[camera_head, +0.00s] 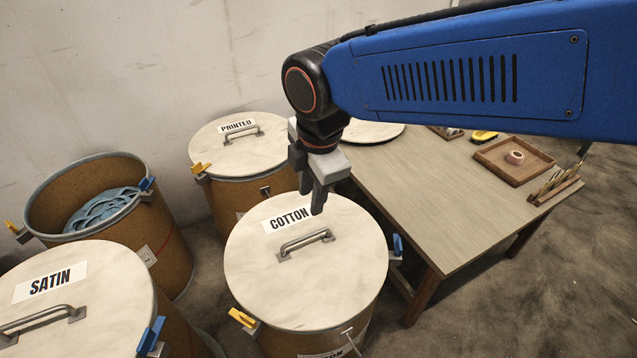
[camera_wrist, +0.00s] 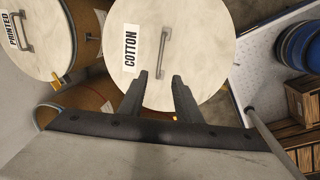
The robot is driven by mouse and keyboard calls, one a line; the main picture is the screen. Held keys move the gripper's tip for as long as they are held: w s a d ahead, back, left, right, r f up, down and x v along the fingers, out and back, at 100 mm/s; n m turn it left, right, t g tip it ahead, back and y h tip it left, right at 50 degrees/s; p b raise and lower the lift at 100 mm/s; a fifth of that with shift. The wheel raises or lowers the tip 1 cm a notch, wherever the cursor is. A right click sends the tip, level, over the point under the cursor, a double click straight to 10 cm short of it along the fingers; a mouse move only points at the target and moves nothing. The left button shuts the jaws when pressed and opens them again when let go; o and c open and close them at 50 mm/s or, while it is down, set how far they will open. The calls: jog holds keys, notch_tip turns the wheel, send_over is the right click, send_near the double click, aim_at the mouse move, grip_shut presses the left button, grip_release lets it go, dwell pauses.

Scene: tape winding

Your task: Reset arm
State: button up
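My gripper (camera_head: 312,188) hangs down from my blue arm above the lid (camera_head: 350,250) of the COTTON drum. In the wrist view my gripper (camera_wrist: 165,85) has its two fingers apart with nothing between them. The COTTON lid is a pale disc lying flat on its drum. It also shows in the wrist view (camera_wrist: 205,40). Its metal handle (camera_head: 305,244) is in front of and below the fingers, apart from them. My arm covers part of the back of the scene in the head view.
A SATIN drum (camera_head: 95,295) and a PRINTED drum (camera_head: 215,150) have lids on. An open drum (camera_head: 50,185) at left holds blue material (camera_head: 102,208). A wooden table (camera_head: 430,200) at right carries a tray (camera_head: 535,175) with a roll (camera_head: 515,157). Floor shows at lower right.

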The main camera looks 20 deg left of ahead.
jog(key=w+d+r+m+t, duration=0.1)
jog(key=w+d+m, duration=0.25)
jog(key=d, duration=0.55)
jog(key=w+d+r+m, duration=0.1)
jog(key=w+d+m, duration=0.1)
jog(key=d+m, duration=0.45)
jog(key=w+d+m+t, duration=0.1)
jog(key=w+d+m, duration=0.1)
jog(key=d, duration=0.9)
jog(key=s+d+f+m, duration=0.1)
jog(key=s+d+m, duration=0.2)
jog(key=d+m, duration=0.2)
jog(key=s+d+f+m+t+h, duration=0.1)
jog(key=d+m, duration=0.4)
jog(key=d, duration=0.5)
jog(key=s+d+f+m, duration=0.3)
jog(key=s+d+m, duration=0.3)
jog(key=d, duration=0.2)
jog(key=shift+h, duration=0.4)
